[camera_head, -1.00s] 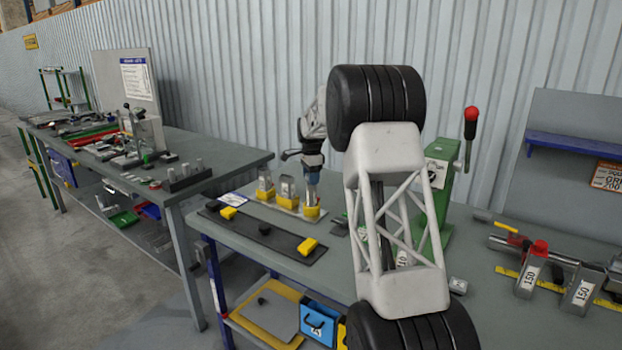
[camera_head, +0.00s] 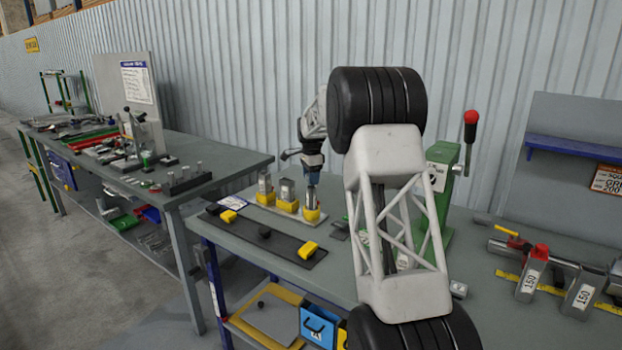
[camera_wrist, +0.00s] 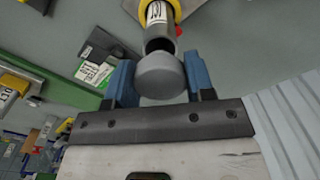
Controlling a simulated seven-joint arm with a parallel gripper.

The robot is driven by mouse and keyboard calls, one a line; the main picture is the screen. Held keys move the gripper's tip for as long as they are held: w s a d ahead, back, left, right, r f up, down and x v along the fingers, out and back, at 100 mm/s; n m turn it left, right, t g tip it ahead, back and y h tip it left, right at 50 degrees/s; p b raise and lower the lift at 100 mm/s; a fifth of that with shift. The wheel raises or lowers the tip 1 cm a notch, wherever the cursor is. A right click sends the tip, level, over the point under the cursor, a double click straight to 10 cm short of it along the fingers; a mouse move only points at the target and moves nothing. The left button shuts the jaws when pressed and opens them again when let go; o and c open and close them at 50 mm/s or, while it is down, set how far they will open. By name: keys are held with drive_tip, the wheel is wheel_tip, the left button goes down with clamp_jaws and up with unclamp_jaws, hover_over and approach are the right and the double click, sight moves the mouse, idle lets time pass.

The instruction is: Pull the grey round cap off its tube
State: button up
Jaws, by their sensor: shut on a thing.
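The grey round cap (camera_wrist: 161,76) is between the two blue fingers of my gripper (camera_wrist: 160,88) in the wrist view. My gripper (camera_head: 313,182) is shut on it, and in the head view it is above the right-hand tube of the row. That tube (camera_head: 311,199) stands upright in a yellow holder. In the wrist view the tube (camera_wrist: 157,16) has a white label, and its dark open mouth shows beyond the cap, so the cap looks apart from it. The cap cannot be made out in the head view.
Two more tubes (camera_head: 265,186) (camera_head: 287,190) in yellow holders stand close to the left. A dark strip (camera_head: 285,242) with yellow and black pieces lies in front. A green lever stand (camera_head: 437,200) with a red knob is to the right, behind my arm.

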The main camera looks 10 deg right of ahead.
drive_tip(key=shift+r, duration=0.9)
idle(0.7)
